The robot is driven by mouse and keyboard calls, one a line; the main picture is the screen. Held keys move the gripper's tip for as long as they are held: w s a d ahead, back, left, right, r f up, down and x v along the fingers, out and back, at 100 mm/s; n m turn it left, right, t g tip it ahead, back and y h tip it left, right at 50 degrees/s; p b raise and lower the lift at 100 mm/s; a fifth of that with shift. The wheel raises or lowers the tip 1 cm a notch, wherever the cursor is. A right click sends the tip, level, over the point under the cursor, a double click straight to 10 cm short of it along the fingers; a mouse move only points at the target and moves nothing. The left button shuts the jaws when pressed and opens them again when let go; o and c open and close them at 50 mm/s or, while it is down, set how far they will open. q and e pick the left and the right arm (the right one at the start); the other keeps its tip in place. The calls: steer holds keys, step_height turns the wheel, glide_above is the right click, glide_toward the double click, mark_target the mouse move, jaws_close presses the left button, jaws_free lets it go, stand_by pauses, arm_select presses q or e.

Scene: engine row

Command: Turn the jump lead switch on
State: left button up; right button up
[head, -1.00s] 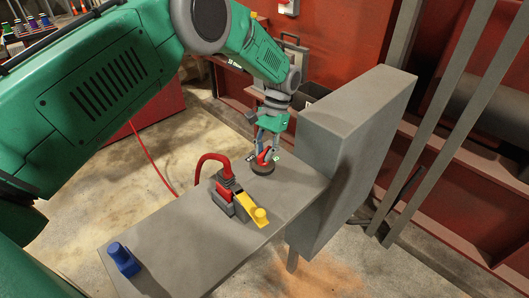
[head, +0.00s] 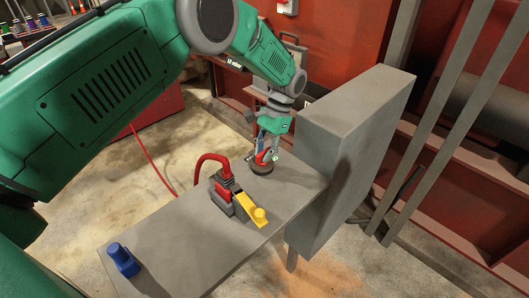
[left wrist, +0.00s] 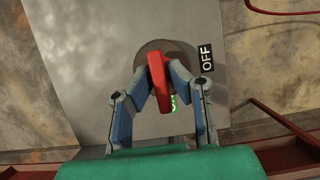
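The jump lead switch has a red handle (head: 264,156) on a dark round base (head: 261,168) at the far end of a grey panel top. In the left wrist view the red handle (left wrist: 159,82) lies between the fingertips of my left gripper (left wrist: 157,72), which appear closed on both its sides. A black OFF label (left wrist: 207,54) is right of the base. A green label (left wrist: 172,102), partly hidden by the handle and a finger, sits by the handle's lower end. In the head view my left gripper (head: 264,148) reaches down onto the switch. My right gripper is not seen.
A red clamp-like connector (head: 224,185) with a red cable and a yellow lever (head: 251,209) stands mid-panel (head: 185,237). A blue piece (head: 123,259) is at the near end. A tall grey box (head: 345,150) rises close right of the switch.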

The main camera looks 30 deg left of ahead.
arm_select(q)
steer(key=shift+o, duration=1)
steer(key=v, duration=1.2)
steer(key=shift+w, duration=0.15)
steer(key=shift+f, duration=0.1)
steer(key=shift+f, duration=0.15)
